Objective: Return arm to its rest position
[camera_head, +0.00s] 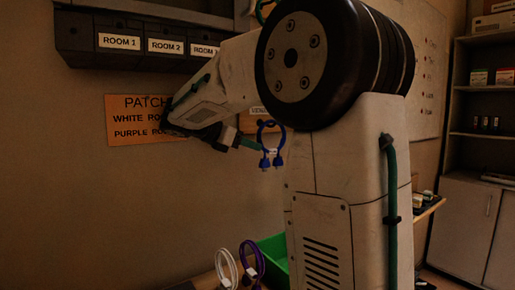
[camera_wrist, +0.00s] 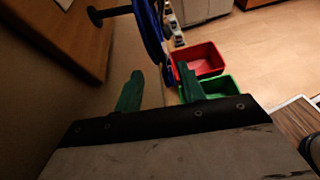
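My arm reaches out to the left in the head view, with my gripper (camera_head: 248,143) close to the wall. In the wrist view my gripper (camera_wrist: 160,88) shows two green fingers standing apart, with nothing clamped between them. A blue cable (camera_head: 271,158) hangs in a loop right beside the fingertips in the head view. In the wrist view the blue cable (camera_wrist: 150,35) hangs just beyond the fingers, near a dark peg (camera_wrist: 98,15). I cannot tell whether a finger touches it.
Labelled dark bins (camera_head: 120,42) and an orange sign (camera_head: 125,130) are on the wall. White (camera_head: 226,268) and purple (camera_head: 251,262) cables stand below by a green bin (camera_head: 274,250). A red bin (camera_wrist: 204,56) shows beyond. Shelves (camera_head: 482,90) stand at right.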

